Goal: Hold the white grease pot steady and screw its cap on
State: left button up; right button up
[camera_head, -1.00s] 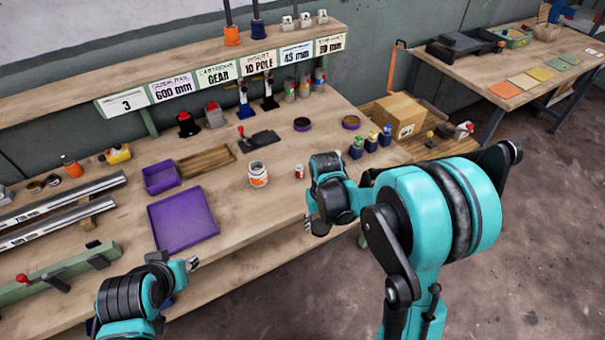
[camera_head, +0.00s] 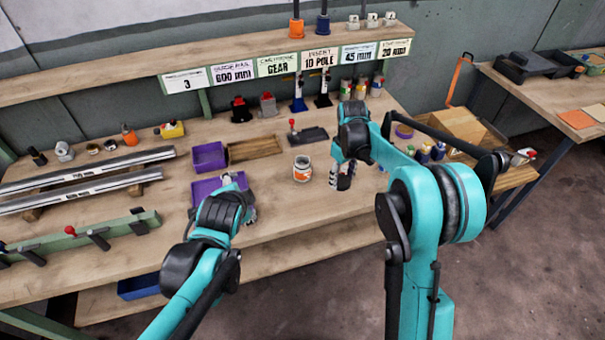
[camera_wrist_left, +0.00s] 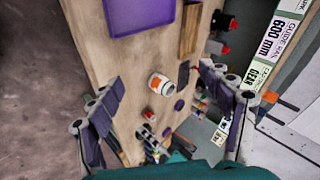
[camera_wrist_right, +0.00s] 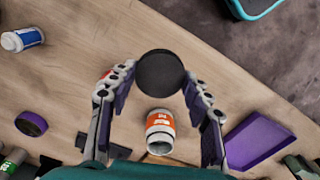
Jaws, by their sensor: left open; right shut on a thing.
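The white grease pot (camera_head: 302,169) with an orange label stands upright on the bench. Its mouth is open in the right wrist view (camera_wrist_right: 160,131). My right gripper (camera_head: 342,180) is just right of the pot in the head view. It is shut on a round black cap (camera_wrist_right: 160,70), held apart from the pot. My left gripper (camera_head: 250,206) is open and empty, to the front left of the pot. In the left wrist view the pot (camera_wrist_left: 160,83) shows between its spread fingers, some way beyond them.
A purple tray (camera_wrist_left: 140,12) lies left of the pot, partly behind my left arm in the head view. A smaller purple bin (camera_head: 208,157) and a wooden tray (camera_head: 254,149) are behind it.

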pick_arm(q)
jog(key=w+d+f+m+t, duration=0.1)
jog(key=w+d+f+m, duration=0.2)
jog(key=w+m, duration=0.3)
jog(key=m+t+h+b, duration=0.2)
jog(key=m+t+b, duration=0.1)
jog(key=m, duration=1.4)
send_near(302, 172)
jog(key=shift+w+a+f, duration=0.15)
jog(key=shift+w+a, duration=0.05)
jog(key=shift+w, duration=0.2)
jog(key=shift+d+f+m, duration=0.2)
jog(key=shift+d+m, duration=0.05)
jog(key=shift+m, duration=0.35)
pick_arm(e)
jog(key=w+a+r+n, duration=0.6)
jog(key=w+a+n, duration=0.5)
jog(key=a+n, duration=0.1)
jog(key=shift+w+a+r+n, duration=0.15)
jog(key=shift+a+n, duration=0.15)
jog(key=shift+n, duration=0.1)
pick_arm(q)
jog(key=shift+w, duration=0.15)
jog(key=x, duration=1.2)
jog(key=shift+a+r, duration=0.1)
